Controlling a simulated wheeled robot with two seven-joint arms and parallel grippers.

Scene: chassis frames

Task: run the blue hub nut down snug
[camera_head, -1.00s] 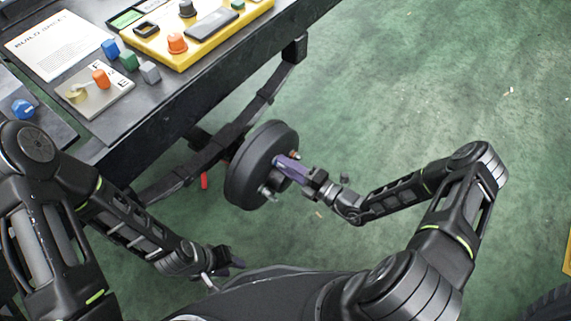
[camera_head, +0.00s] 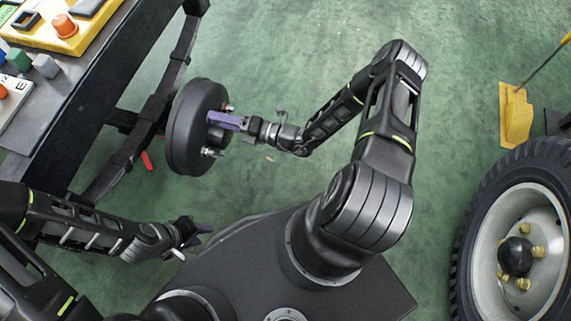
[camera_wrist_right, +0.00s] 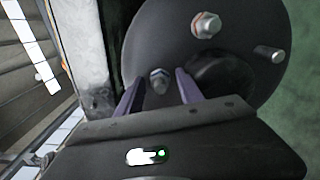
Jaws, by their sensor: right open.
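The dark round hub (camera_head: 188,130) hangs on the frame beside the bench; its face shows in the right wrist view (camera_wrist_right: 150,35). It carries a metal stud or nut with a copper-coloured ring (camera_wrist_right: 206,25), a bare stud (camera_wrist_right: 270,53) and a grey stud end (camera_wrist_right: 159,80). My right gripper (camera_head: 222,120) is at the hub face, its purple fingers open on either side of the grey stud end (camera_wrist_right: 159,88); contact cannot be told. I cannot make out a blue hub nut in the current views. My left gripper (camera_head: 200,232) is low, away from the hub; its opening is unclear.
The bench (camera_head: 75,120) at upper left holds a yellow tray (camera_head: 85,25) and small coloured blocks. A tyred wheel (camera_head: 480,240) with yellow nuts stands at lower right, with a yellow chock-like piece (camera_head: 515,115) above it. Green floor is clear at upper middle.

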